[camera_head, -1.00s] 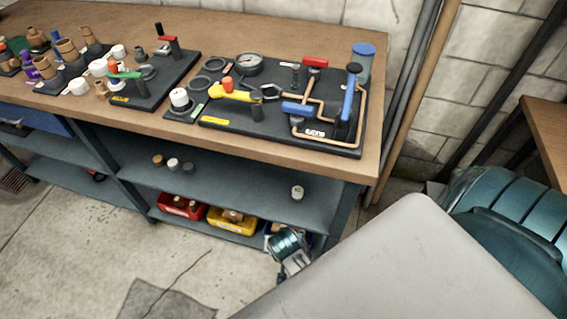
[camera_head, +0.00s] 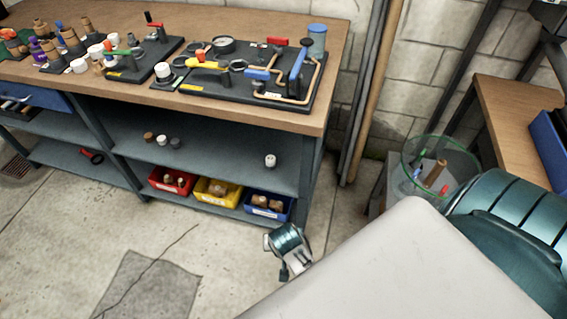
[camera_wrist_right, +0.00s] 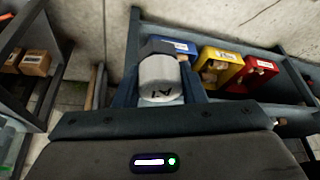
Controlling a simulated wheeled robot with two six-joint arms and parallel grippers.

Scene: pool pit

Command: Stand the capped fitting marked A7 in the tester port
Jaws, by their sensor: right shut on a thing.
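The fitting marked A7 (camera_wrist_right: 161,80), a white cylinder with a dark grey end, is between the two fingers of my right gripper (camera_wrist_right: 158,88) in the right wrist view. The gripper is shut on it. A black tester board (camera_head: 222,93) with gauge, levers and copper pipe lies on the bench top. I cannot tell which spot is its port. My left gripper is out of view.
The bench (camera_head: 225,110) has a shelf with several small caps and a white fitting (camera_head: 270,160). Red (camera_head: 170,182), yellow (camera_head: 216,192) and blue (camera_head: 266,207) bins sit below. A clear green-rimmed bin (camera_head: 440,165) stands at right. Floor in front is clear.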

